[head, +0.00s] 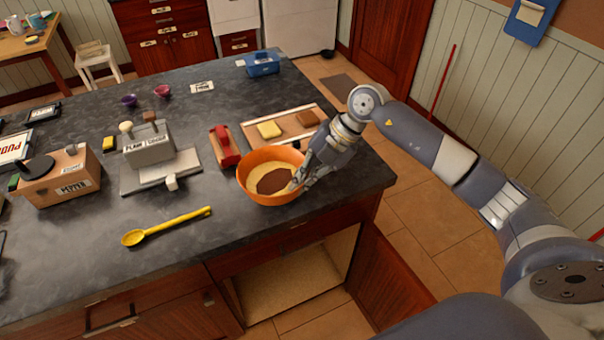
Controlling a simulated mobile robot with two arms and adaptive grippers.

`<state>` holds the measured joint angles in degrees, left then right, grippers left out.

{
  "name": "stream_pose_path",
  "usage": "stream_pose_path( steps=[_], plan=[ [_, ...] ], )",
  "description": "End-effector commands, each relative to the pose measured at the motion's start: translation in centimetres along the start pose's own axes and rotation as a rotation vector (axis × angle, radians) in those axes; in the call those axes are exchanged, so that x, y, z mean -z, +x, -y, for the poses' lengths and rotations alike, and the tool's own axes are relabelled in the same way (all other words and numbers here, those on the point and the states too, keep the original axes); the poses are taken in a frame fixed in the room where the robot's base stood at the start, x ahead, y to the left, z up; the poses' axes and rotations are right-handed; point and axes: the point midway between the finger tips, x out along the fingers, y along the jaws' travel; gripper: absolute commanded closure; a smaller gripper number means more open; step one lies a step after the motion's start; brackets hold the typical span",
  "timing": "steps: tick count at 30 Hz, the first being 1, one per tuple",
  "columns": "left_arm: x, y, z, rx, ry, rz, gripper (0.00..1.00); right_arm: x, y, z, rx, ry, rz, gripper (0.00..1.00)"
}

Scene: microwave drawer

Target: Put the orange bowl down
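The orange bowl (272,199) is at the front right of the dark countertop (95,235), with cream and brown contents inside. It looks upright. My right gripper (298,181) is at the bowl's right rim, with its fingers reaching over the rim. The fingers look closed around the bowl's wall. Whether the bowl's base touches the counter is hard to tell. My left gripper is not in view.
A yellow spoon (168,226) lies left of the bowl. A red-handled box (224,148) and a tray with bread-like slices (269,129) stand behind it. Below the counter's front edge, a cabinet (292,281) stands open.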

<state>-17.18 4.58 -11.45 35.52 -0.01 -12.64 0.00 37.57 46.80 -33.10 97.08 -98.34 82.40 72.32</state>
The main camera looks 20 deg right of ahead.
Motion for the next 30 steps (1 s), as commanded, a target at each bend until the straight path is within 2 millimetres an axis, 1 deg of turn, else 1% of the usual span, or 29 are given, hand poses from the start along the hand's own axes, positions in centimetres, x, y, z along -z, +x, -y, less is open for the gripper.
stream_pose_path(
  steps=[1,3,7,12,18,21,25,27,28,30],
  plan=[
    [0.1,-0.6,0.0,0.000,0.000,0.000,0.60,-0.8,-0.3,-0.6,-0.004,0.002,-0.001,1.00],
    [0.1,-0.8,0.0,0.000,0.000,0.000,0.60,-1.8,-0.3,-0.8,-0.003,0.001,0.000,1.00],
    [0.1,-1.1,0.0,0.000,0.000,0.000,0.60,-2.9,-0.2,-1.1,-0.002,-0.001,0.000,1.00],
    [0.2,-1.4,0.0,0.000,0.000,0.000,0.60,-3.3,0.2,-0.9,-0.001,-0.001,-0.002,1.00],
    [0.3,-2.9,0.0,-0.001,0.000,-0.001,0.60,-3.8,2.2,0.3,0.000,0.001,-0.004,1.00],
    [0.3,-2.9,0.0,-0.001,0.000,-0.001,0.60,-4.1,2.8,0.6,-0.002,-0.001,-0.001,1.00],
    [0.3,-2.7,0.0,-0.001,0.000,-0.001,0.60,-4.1,2.9,0.7,-0.001,-0.002,0.000,1.00],
    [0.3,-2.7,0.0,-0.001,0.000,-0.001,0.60,-4.1,3.0,0.9,0.003,0.000,-0.001,0.82],
    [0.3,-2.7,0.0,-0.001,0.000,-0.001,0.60,-4.1,3.0,0.9,0.003,0.000,-0.001,0.76],
    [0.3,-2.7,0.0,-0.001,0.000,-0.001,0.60,-4.1,2.9,0.9,0.003,0.000,-0.001,0.75]
  ],
)
